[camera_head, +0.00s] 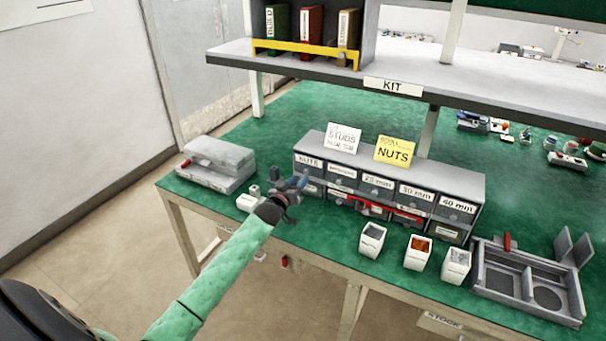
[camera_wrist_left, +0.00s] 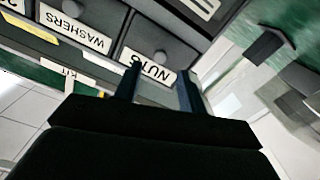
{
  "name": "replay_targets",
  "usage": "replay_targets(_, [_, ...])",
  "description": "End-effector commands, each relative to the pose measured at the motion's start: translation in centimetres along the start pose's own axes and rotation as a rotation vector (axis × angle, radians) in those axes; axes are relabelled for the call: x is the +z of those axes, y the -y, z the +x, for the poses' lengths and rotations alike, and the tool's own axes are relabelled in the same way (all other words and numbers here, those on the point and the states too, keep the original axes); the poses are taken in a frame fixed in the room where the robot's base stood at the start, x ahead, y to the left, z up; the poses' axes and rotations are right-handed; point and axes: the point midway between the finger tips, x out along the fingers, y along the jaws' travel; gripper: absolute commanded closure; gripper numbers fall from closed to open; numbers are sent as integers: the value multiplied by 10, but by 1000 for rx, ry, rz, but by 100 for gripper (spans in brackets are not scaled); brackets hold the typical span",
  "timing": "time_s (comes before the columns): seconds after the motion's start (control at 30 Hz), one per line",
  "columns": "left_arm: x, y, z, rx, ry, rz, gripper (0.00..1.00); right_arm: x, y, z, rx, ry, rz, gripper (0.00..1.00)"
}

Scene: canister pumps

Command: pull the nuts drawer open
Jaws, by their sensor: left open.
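The grey drawer cabinet (camera_head: 398,184) stands on the green bench. Its nuts drawer (camera_head: 309,162) is at the upper left, looks shut and bears a white NUTS label. In the left wrist view the nuts drawer (camera_wrist_left: 146,40) appears upside down, with a small round knob (camera_wrist_left: 162,55) by its label. My left gripper (camera_head: 299,184) is in front of the cabinet's left end, just below the NUTS label in the head view. In the wrist view its open fingers (camera_wrist_left: 160,84) point at the drawer front, with nothing between them. My right gripper is not in view.
The washers drawer (camera_wrist_left: 87,28) adjoins the nuts drawer. A grey box (camera_head: 217,165) stands left of the cabinet. Three white bins, one of them here (camera_head: 417,255), and a grey tray (camera_head: 528,281) stand at the right front. A shelf (camera_head: 400,75) overhangs behind the cabinet.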

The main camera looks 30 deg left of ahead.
Motion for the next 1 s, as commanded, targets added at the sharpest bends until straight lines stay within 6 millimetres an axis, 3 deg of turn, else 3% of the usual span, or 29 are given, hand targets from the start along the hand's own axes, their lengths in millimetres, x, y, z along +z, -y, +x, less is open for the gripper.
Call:
replay_targets(0.3, [-2, 0, 38, -1, 1, 1, 59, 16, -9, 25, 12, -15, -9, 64])
replay_targets(0.77, [0, 0, 47, 0, 1, 1, 59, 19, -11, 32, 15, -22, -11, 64])
replay_targets(0.97, [0, 0, 46, 0, 1, 1, 98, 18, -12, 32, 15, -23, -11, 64])
replay_targets(1.0, [0, 0, 46, -1, 1, 1, 100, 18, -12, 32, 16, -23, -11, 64])
